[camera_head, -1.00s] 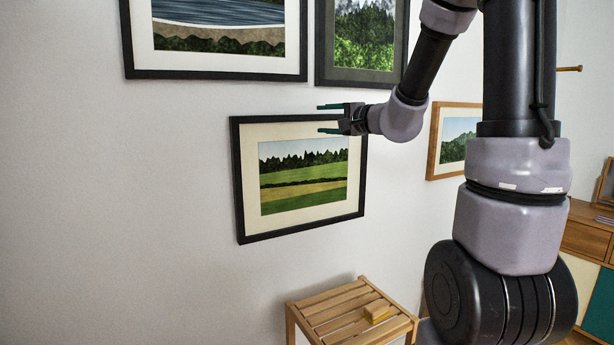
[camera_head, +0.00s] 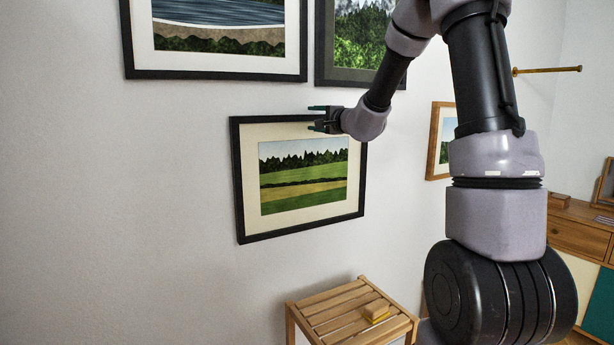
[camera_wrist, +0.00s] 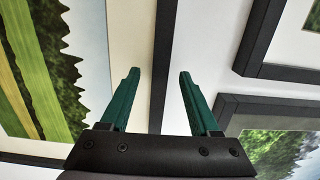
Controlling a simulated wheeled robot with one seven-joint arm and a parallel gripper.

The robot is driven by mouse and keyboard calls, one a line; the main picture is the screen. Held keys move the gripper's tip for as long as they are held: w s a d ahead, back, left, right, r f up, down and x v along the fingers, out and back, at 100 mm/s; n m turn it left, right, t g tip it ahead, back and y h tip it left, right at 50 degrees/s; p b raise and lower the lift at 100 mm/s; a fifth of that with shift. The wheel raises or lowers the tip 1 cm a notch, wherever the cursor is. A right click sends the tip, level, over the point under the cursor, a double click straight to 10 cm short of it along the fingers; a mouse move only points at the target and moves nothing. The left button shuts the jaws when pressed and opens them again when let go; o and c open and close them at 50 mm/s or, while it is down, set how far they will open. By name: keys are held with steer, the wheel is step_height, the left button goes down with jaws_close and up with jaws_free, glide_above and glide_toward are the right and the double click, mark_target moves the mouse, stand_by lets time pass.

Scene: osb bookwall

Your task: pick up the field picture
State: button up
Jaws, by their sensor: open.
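The field picture (camera_head: 303,190) hangs slightly tilted on the white wall, in a black frame with a cream mat around green and yellow fields and dark trees. My gripper (camera_head: 316,118) is in front of its top edge, right of the middle, and hides a little of the frame and mat. In the wrist view my gripper (camera_wrist: 158,88) is open and empty. The field picture's black frame bar (camera_wrist: 163,60) runs between the two green fingers, with the printed fields (camera_wrist: 40,75) at left. I cannot tell how far the fingertips are from the frame.
A lake picture (camera_head: 220,75) and a forest picture (camera_head: 352,77) hang close above. A wood-framed picture (camera_head: 433,150) hangs at right, below a wooden peg (camera_head: 547,70). The wall at left is bare.

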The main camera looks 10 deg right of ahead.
steer(key=shift+w+a, duration=0.15)
steer(key=shift+w, duration=0.2)
jaws_close()
stand_by(1.1)
steer(key=shift+r, duration=0.1)
